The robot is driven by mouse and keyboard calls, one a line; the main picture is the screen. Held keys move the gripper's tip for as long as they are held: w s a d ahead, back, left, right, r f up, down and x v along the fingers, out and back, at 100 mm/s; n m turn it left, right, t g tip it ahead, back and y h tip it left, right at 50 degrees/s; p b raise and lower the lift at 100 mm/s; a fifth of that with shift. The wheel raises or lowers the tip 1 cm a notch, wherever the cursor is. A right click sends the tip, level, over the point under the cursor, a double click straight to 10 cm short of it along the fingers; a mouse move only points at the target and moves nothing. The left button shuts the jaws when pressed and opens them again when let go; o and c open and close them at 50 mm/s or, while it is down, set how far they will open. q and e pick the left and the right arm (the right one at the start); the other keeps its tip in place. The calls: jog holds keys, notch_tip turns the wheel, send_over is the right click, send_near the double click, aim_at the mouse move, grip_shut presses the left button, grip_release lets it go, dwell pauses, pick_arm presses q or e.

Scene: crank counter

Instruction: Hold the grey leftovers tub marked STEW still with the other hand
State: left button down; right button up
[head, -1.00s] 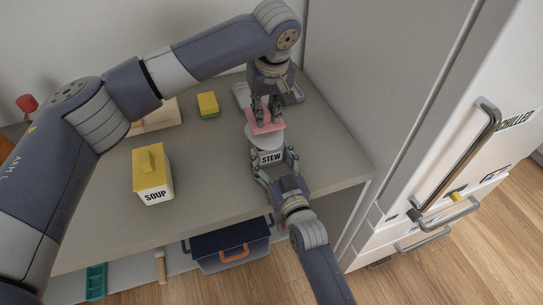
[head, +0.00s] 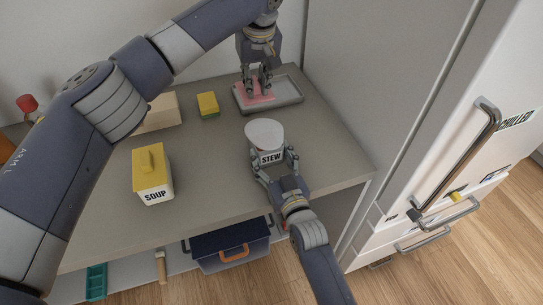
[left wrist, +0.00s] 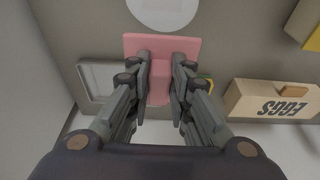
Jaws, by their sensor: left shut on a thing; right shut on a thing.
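The grey-white tub marked STEW (head: 264,134) stands on the counter with its top open. It also shows as a pale round shape at the top of the left wrist view (left wrist: 163,8). My right gripper (head: 275,168) is shut on the tub, its fingers on the front and sides near the label. My left gripper (head: 258,88) is shut on the pink lid (head: 251,100) by its raised handle; the lid fills the middle of the left wrist view (left wrist: 187,47). The lid is over or beside the grey tray (head: 290,98); I cannot tell whether it touches it.
A yellow-lidded tub marked SOUP (head: 153,178) stands at the left front. A yellow and green sponge (head: 208,105) and a box marked EGGS (left wrist: 240,98) are at the back. The fridge (head: 420,150) is to the right. The counter between SOUP and STEW is clear.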

pick_arm(q)
jog(key=shift+w, duration=0.1)
pick_arm(e)
jog(key=shift+s+f, duration=0.1)
jog(key=shift+f, duration=0.4)
jog(key=o, duration=1.2)
pick_arm(q)
jog(key=shift+w, duration=0.1)
pick_arm(e)
jog(key=shift+o, duration=0.2)
jog(key=shift+r, duration=0.15)
pick_arm(q)
jog(key=shift+a, duration=0.1)
pick_arm(e)
jog(key=shift+r, duration=0.15)
jog(key=v, duration=1.1)
jog(key=shift+s, duration=0.35)
pick_arm(q)
jog(key=shift+f, duration=0.1)
pick_arm(e)
jog(key=shift+s+d, duration=0.1)
jog(key=shift+d, duration=0.1)
